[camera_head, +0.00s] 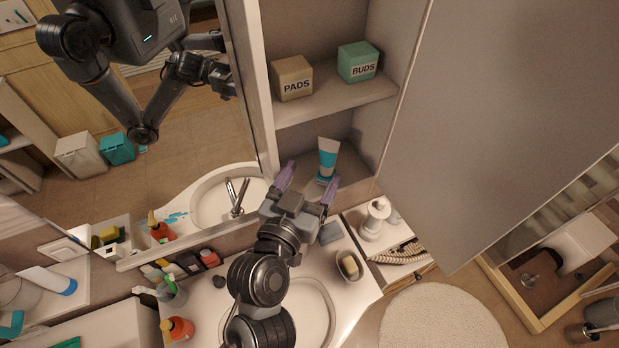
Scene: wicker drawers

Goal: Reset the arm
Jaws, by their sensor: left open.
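My left gripper (308,185) is open, with its two purple fingers spread. It points into the lower compartment of the wall cabinet (340,107). A white and blue tube (328,158) stands slightly tilted on the lower shelf, just beyond the fingertips. The tube lies between the lines of the two fingers, and neither finger is seen to grip it. My left arm (262,280) reaches up over the sink. My right gripper does not show directly.
The open grey cabinet door (510,110) fills the right. A PADS box (292,78) and a BUDS box (358,62) stand on the upper shelf. A soap dish (348,266), a dispenser (374,220) and an orange bottle (178,328) surround the sink (318,312). A mirror (170,120) is at left.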

